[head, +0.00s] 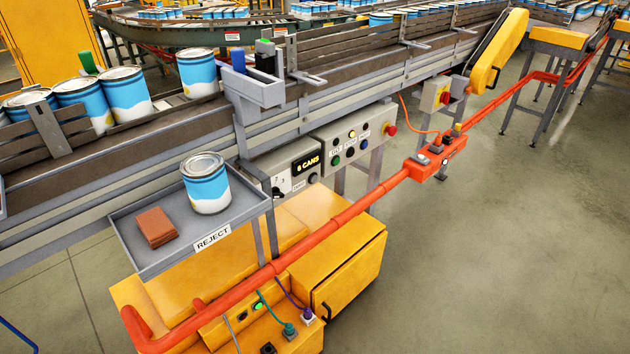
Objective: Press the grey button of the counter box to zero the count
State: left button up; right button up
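The counter box (296,157) is mounted on the side of the conveyor frame, right of the reject tray. Its dark display (307,163) shows a number and the word CANS; the digit looks like a 6 or an 8. A small grey button (312,178) sits below the display, beside a small label too small to read surely. Nothing touches the button. Neither of my grippers is in the head view.
The reject tray (166,262) holds a can (206,183) and a reddish-brown block (156,227). A button panel (351,136) adjoins the counter box. An orange rail (330,225) crosses in front, above a yellow cabinet (349,274). Floor at right is clear.

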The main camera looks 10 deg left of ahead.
pick_arm(q)
grip_shut()
dwell(0.3)
dwell(1.2)
